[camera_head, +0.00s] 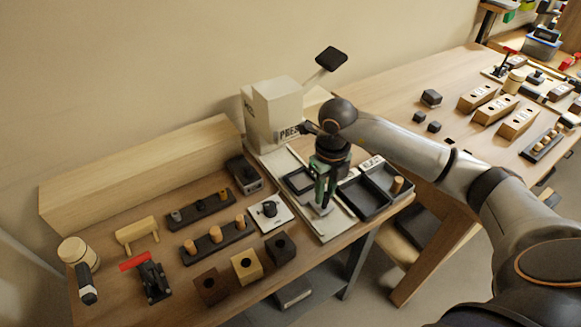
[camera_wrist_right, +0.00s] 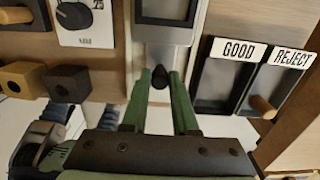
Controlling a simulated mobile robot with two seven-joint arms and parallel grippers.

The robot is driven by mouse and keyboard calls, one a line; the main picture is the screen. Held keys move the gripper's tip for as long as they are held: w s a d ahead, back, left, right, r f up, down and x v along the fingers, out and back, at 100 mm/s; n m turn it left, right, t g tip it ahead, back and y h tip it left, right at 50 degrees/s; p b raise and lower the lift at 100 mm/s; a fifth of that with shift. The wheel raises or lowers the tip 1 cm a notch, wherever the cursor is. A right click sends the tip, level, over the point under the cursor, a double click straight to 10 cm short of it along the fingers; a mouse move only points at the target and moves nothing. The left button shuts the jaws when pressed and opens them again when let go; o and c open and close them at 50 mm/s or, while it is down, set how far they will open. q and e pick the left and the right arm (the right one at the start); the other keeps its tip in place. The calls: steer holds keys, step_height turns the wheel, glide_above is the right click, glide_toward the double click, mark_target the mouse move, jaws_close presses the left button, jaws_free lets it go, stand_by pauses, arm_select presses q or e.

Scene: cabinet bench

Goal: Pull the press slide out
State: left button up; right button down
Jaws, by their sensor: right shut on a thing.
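The press (camera_head: 275,115) is a cream block with a "PRESS" label, at the back of a pale base plate (camera_head: 334,228). Its slide (camera_head: 298,181) shows a black-framed square in front of the press. In the right wrist view the slide (camera_wrist_right: 165,42) is a grey piece with a dark knob (camera_wrist_right: 159,77) at its near end. My right gripper (camera_head: 322,203), with green fingers, is low over the base plate, shut on the knob; it also shows in the right wrist view (camera_wrist_right: 162,82). My arm hides part of the slide in the head view. My left gripper is not in view.
Black trays (camera_head: 362,202) labelled GOOD and REJECT (camera_wrist_right: 291,58) stand right of the slide; the REJECT tray holds a wooden peg (camera_head: 397,185). A dial plate (camera_head: 269,211) and several blocks and peg racks lie to the left. The bench's front edge is close.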

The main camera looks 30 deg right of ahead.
steer(key=shift+s+d+p, duration=0.1)
steer(key=shift+s+p, duration=0.25)
steer(key=shift+s, duration=1.5)
steer(key=shift+s+d, duration=0.1)
steer(key=shift+s, duration=0.55)
steer(key=c, duration=0.7)
jaws_free()
